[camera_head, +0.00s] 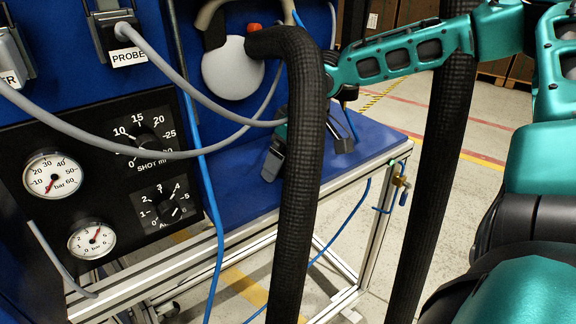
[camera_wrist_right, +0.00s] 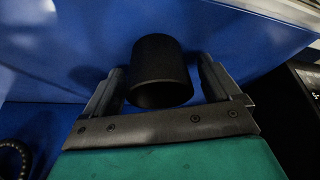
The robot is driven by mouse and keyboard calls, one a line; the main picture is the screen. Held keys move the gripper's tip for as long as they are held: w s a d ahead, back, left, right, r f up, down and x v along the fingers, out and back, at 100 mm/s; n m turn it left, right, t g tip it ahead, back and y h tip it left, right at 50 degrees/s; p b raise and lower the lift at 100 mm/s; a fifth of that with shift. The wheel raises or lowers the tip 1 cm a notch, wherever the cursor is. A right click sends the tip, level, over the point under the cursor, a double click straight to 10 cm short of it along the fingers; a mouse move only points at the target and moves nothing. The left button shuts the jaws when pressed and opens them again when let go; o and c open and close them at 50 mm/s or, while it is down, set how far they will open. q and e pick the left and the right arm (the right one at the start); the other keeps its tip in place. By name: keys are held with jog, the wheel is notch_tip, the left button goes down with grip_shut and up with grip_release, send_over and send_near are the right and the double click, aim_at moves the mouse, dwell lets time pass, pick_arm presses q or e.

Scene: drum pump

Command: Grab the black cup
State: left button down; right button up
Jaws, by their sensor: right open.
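The black cup (camera_wrist_right: 160,70) shows in the right wrist view as a dark cylinder with its round end facing the camera, set against a blue surface. My right gripper (camera_wrist_right: 163,74) is open, with one finger on each side of the cup. A narrow gap shows on each side, and contact cannot be seen. In the head view my right gripper (camera_head: 307,158) is over the blue bench top, partly behind a thick black hose. The cup does not show in the head view; the hose covers the space between the fingers. My left gripper is not in view.
The thick black hose (camera_head: 302,190) hangs in front of the right gripper. A blue bench top (camera_head: 232,172) on a metal frame stands beside a panel with gauges (camera_head: 53,174). Grey cables (camera_head: 190,92) and a blue hose (camera_head: 207,190) cross the area. Open floor lies right.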

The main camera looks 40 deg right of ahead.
jog(key=c, duration=1.1)
jog(key=shift+o, duration=0.2)
jog(key=shift+r, duration=0.1)
